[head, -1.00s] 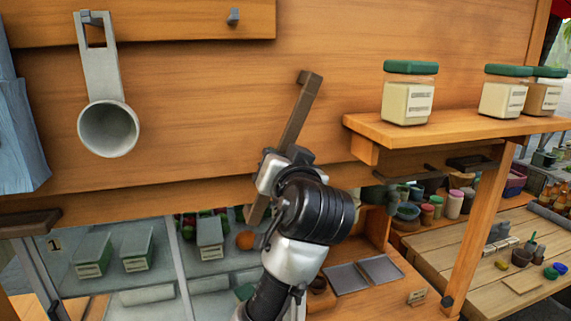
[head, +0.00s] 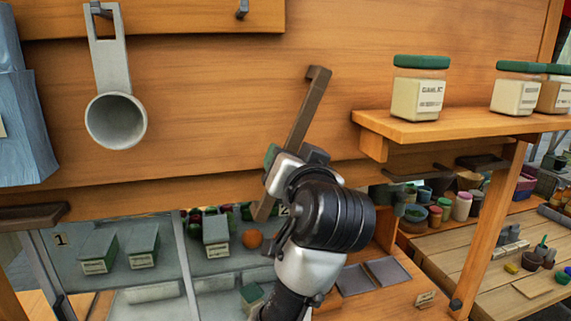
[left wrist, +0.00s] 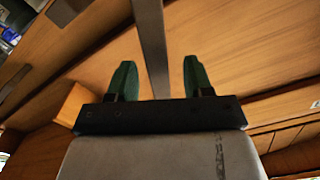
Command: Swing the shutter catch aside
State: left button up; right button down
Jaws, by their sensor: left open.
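The shutter catch (head: 309,105) is a dark brown bar with a short bent top end, tilted with its top to the right, against the wooden shutter panel (head: 220,110). Its lower end (head: 264,208) shows below my gripper. My left gripper (head: 279,163) is at the catch's lower half in the head view and hides part of it. In the left wrist view my left gripper (left wrist: 158,75) is open, its two green fingers apart with the grey-looking catch bar (left wrist: 149,40) running between them. Neither finger visibly touches the bar. My right gripper is not in view.
A shelf (head: 450,129) with green-lidded jars (head: 419,90) juts out to the right. A grey scoop (head: 115,119) hangs on the left, near a blue cloth-like item (head: 25,130). Below is a counter with containers (head: 105,250). The panel above the catch is clear.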

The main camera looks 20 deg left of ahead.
pick_arm(q)
jog(key=b+v, duration=0.3)
jog(key=v, duration=0.5)
jog(key=shift+d, duration=0.1)
